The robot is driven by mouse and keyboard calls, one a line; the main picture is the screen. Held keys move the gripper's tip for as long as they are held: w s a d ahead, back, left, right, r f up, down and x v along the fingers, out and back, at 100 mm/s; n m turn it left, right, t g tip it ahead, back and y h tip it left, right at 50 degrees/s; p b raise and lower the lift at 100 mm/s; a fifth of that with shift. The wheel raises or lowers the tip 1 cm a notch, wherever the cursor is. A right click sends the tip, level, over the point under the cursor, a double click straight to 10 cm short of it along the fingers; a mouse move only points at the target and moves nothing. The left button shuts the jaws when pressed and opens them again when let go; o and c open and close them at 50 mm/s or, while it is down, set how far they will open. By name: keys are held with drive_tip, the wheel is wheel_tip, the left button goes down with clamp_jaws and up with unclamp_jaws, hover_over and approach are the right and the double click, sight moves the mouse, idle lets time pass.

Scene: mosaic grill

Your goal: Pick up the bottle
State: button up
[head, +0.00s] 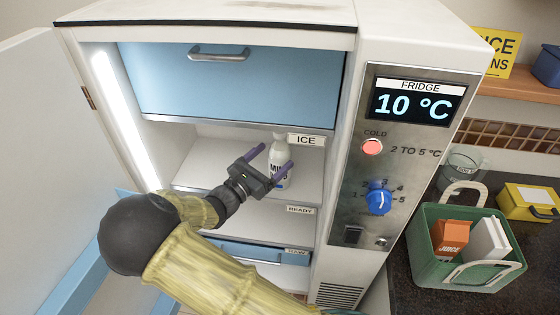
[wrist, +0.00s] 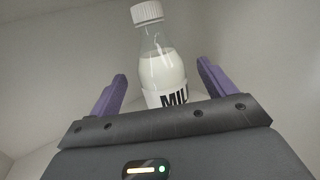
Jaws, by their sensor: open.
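A milk bottle (head: 280,155) stands upright on the upper fridge shelf (head: 201,164), under the ICE label. It has a white cap and a white label with black lettering. In the wrist view the bottle (wrist: 162,66) is straight ahead, between and beyond my two purple fingers. My gripper (head: 269,162) is open with nothing held in it. Its fingers reach in towards the bottle, one on each side in the picture.
The fridge door (head: 45,150) stands open at the left. A blue drawer (head: 205,85) is above the bottle, and a READY shelf (head: 270,222) is below. The control panel (head: 400,160) is right of the opening. A green basket (head: 425,240) with cartons stands on the dark counter.

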sight(284, 149)
drive_tip(key=shift+w+d, duration=0.1)
drive_tip(key=x, duration=0.1)
drive_tip(key=p+x, duration=0.1)
drive_tip(key=x, duration=0.3)
drive_tip(key=shift+w+f+p, duration=0.1)
drive_tip(key=shift+f+p, duration=0.2)
drive_tip(key=shift+f, duration=0.1)
drive_tip(key=shift+d, duration=0.3)
drive_tip(key=shift+a, duration=0.25)
drive_tip(key=shift+d, duration=0.1)
drive_tip(key=c, duration=1.4)
drive_tip(key=shift+c, duration=0.2)
drive_tip(key=shift+r, duration=0.2)
